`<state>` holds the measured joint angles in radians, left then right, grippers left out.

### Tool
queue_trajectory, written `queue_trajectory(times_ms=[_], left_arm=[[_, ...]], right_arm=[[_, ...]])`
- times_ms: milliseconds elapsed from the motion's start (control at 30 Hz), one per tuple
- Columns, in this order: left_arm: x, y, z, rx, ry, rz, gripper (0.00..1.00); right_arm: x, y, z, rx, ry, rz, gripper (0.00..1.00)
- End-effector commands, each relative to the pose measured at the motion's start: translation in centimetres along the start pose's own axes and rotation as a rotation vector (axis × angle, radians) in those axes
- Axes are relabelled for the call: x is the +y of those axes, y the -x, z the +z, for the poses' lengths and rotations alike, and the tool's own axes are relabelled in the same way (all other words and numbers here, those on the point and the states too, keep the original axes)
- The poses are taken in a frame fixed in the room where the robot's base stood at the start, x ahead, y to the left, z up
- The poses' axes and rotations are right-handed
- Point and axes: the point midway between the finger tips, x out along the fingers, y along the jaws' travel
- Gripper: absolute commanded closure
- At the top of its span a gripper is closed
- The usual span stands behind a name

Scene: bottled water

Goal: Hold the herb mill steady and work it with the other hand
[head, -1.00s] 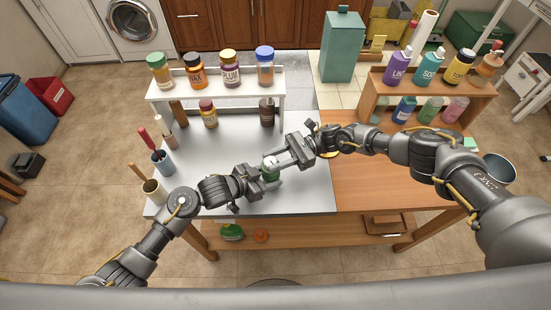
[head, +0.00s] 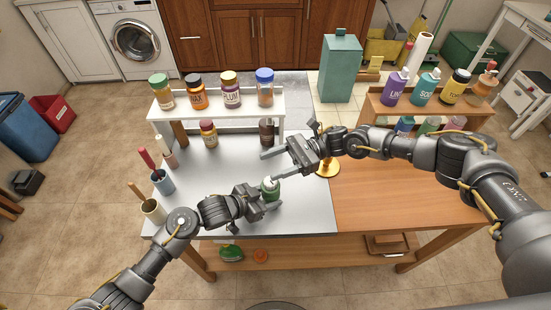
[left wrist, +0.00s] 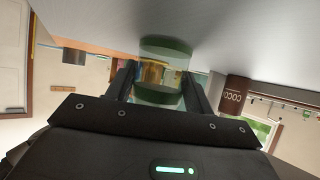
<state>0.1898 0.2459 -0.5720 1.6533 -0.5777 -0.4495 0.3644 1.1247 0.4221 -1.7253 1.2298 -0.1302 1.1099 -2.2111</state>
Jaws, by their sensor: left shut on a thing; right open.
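In the left wrist view the mill (left wrist: 164,70) shows green ends and a clear middle with amber contents, between my two fingers. I cannot tell whether it touches the worktop. My right gripper (head: 267,168) is open and empty, just behind the mill in the head view, its fingers pointing left and apart.
A white shelf (head: 216,101) with several labelled jars stands at the back left, a dark brown bottle (head: 267,131) by it. Two cups (head: 153,211) with tools are at the left edge. A wooden rack (head: 372,100) of bottles and a teal canister (head: 341,68) stand back right.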

Motion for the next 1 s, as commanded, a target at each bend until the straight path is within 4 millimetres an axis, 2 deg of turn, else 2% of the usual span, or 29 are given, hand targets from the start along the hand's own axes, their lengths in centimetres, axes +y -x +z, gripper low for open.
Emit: queue_trajectory(times_ms=[100,200,467,600,667,767,867,1000], left_arm=[[0.0,0.0,0.1,-0.002,0.0,-0.001,0.68],[0.0,0.0,0.1,-0.002,0.0,-0.001,0.68],[-0.1,0.0,0.1,-0.002,0.0,-0.001,0.68],[-0.1,0.0,0.1,-0.002,0.0,-0.001,0.68],[-0.1,0.0,0.1,-0.002,0.0,-0.001,0.68],[0.0,0.0,0.1,-0.002,0.0,-0.001,0.68],[0.0,0.0,0.1,-0.002,0.0,-0.001,0.68],[0.0,0.0,0.1,-0.002,0.0,-0.001,0.68]], right_arm=[[0.0,0.0,1.4,0.001,0.0,-0.001,0.44],[0.0,0.0,1.9,0.0,0.0,0.0,0.44],[0.0,0.0,2.1,0.0,-0.001,0.0,0.44],[-0.1,-0.1,2.2,0.004,-0.019,0.001,0.57],[-0.1,-0.4,2.2,0.011,-0.056,0.003,0.57],[-0.4,-1.1,2.5,0.039,-0.185,0.009,0.57],[-0.6,-2.2,2.7,0.088,-0.397,0.011,0.57],[-0.9,-3.9,2.9,0.183,-0.768,-0.016,0.57]])
